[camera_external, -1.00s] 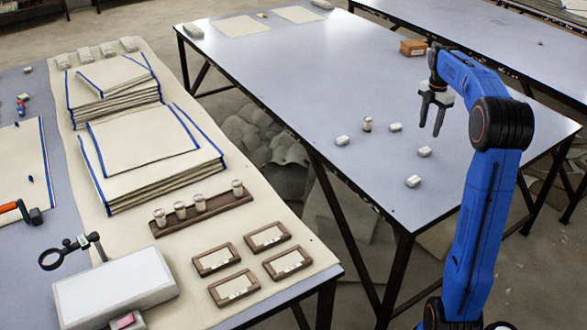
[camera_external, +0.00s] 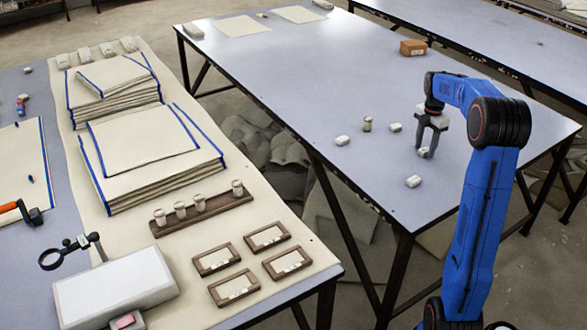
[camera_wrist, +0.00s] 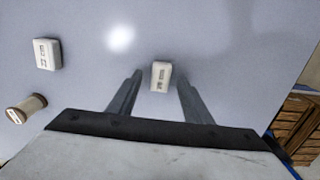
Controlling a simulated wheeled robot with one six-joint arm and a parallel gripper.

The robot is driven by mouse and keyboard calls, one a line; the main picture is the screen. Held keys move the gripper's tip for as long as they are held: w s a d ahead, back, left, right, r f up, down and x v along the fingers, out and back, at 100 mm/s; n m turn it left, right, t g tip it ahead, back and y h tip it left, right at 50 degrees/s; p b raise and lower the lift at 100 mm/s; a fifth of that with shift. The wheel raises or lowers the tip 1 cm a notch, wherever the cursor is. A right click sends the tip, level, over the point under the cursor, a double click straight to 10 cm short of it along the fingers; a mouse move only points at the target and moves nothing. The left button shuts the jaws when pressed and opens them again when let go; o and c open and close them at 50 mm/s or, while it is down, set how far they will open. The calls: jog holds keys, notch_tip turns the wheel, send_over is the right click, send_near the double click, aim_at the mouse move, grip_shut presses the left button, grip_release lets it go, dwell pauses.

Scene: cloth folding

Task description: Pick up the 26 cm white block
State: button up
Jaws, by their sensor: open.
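A white block (camera_wrist: 161,76) with a small dark label lies on the table between my fingertips in the wrist view. The label is too blurred to read surely, but may say 26 cm. The same block (camera_external: 423,153) is partly hidden by the fingers in the external view. My gripper (camera_external: 428,150) points down over it with its fingers open. In the wrist view, gaps show between the block and both fingers of my gripper (camera_wrist: 160,78). Other white blocks lie nearby: one at the front (camera_external: 413,181), one behind (camera_external: 395,127) and one to the left (camera_external: 342,140).
A brown crate (camera_external: 413,47) stands towards the back of the table (camera_external: 270,75). The table's left middle is clear. A separate table with cloth stacks (camera_external: 150,145) stands left.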

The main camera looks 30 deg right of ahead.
jog(key=c, duration=1.1)
jog(key=shift+c, duration=0.2)
jog(key=shift+r, duration=0.1)
